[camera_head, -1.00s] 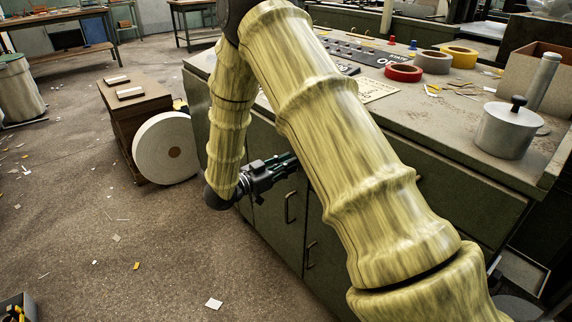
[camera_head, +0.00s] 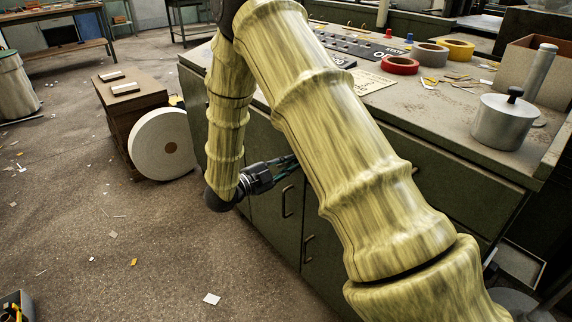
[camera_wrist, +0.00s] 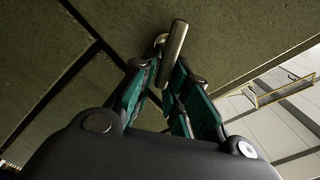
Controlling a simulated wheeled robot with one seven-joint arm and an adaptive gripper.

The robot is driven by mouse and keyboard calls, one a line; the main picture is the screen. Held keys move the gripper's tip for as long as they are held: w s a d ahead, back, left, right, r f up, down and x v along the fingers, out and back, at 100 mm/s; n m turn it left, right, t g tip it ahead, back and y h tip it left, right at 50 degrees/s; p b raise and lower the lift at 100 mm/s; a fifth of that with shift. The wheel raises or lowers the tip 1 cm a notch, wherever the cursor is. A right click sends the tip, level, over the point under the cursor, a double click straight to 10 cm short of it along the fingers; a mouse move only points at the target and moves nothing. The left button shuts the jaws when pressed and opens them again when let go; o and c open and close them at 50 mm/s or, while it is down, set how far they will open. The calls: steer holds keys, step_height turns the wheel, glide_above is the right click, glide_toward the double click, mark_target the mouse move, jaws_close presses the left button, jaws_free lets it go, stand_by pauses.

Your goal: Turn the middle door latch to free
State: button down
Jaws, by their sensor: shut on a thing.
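The latch (camera_wrist: 174,45) is a rounded metal bar on a round pivot, set on the dark green cabinet door in the wrist view. My gripper (camera_wrist: 163,80) has its green-padded fingers around the lower end of the bar, one on each side, shut on it. The bar stands slightly tilted in the wrist view. In the head view my gripper (camera_head: 285,165) is at the cabinet front (camera_head: 272,205), its tips partly behind my arm. The latch itself is hidden there.
The cabinet has door handles (camera_head: 288,201) below my arm. Its top (camera_head: 440,113) carries tape rolls (camera_head: 401,65) and a metal pot (camera_head: 505,120). A box with a white roll (camera_head: 160,146) stands to the left. The floor in front has scattered scraps and free room.

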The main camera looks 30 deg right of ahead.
steer(key=m+b, duration=0.1)
steer(key=m, duration=0.1)
steer(key=f+m+b, duration=0.1)
steer(key=m, duration=0.1)
steer(key=shift+s+f, duration=0.15)
steer(key=shift+s, duration=0.05)
steer(key=shift+f+m+b, duration=0.2)
steer(key=shift+m+b, duration=0.6)
steer(key=shift+m, duration=0.8)
steer(key=c, duration=1.5)
jaws_free()
steer(key=shift+a, duration=0.1)
steer(key=a, duration=0.8)
steer(key=s+a, duration=0.1)
steer(key=a, duration=0.2)
steer(key=shift+a, duration=0.4)
